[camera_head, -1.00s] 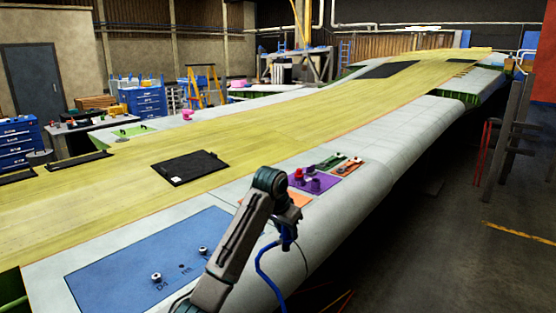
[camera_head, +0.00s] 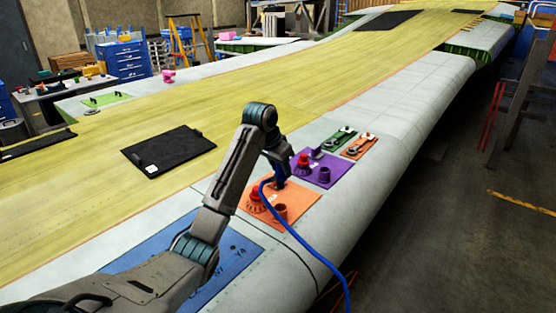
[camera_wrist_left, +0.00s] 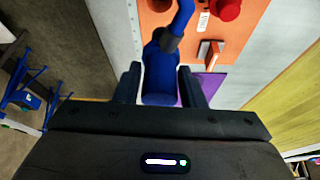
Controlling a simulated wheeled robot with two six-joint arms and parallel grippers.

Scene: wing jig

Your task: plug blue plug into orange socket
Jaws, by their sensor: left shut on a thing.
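My left gripper (camera_head: 279,184) is shut on the blue plug (camera_wrist_left: 160,70), which sits between its two fingers in the wrist view. A blue cable (camera_head: 309,246) runs from the gripper down over the wing's front edge. The gripper is at the far edge of the orange panel (camera_head: 302,204). On that panel, a short orange cylinder that looks like the socket (camera_head: 280,212) stands nearer the camera than the gripper, beside a red cap (camera_head: 256,197). Any contact between plug and panel cannot be made out. My right gripper is not in view.
Just beyond is a purple panel (camera_head: 336,178) with a red cap and purple cylinders. Farther on are a green panel (camera_head: 333,141) and another orange one (camera_head: 360,146). A blue panel (camera_head: 178,238) lies under my arm. A black mat (camera_head: 165,150) lies on the yellow surface.

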